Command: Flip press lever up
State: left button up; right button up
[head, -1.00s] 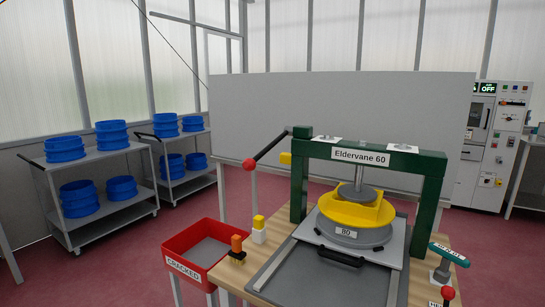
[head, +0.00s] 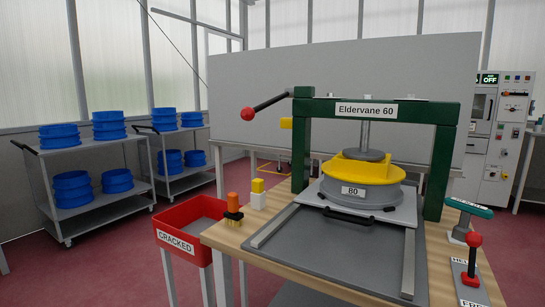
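The press has a green frame (head: 446,150) labelled "Eldervane 60" and stands on a wooden-topped bench. A black lever (head: 272,102) with a red ball (head: 247,114) leaves the frame's upper left corner and slants down to the left. A second, short lever with a red knob (head: 475,240) stands roughly upright on a grey plate (head: 468,287) at the right bench edge; its lettering is partly hidden or cut off. A yellow piece (head: 362,168) sits on a grey round part marked "80" under the press shaft. Neither of my grippers is in view.
A red "CRACKED" bin (head: 182,245) stands left of the bench (head: 235,234). A green-handled tool (head: 468,208) stands at the bench's right. Trolleys (head: 95,158) with blue round stacks are at left. A white panel (head: 235,90) and a cabinet (head: 500,140) stand behind.

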aim_at(248, 114)
jog(key=u, duration=2.15)
jog(key=k, duration=0.75)
jog(key=z, duration=0.7)
jog(key=i, duration=0.5)
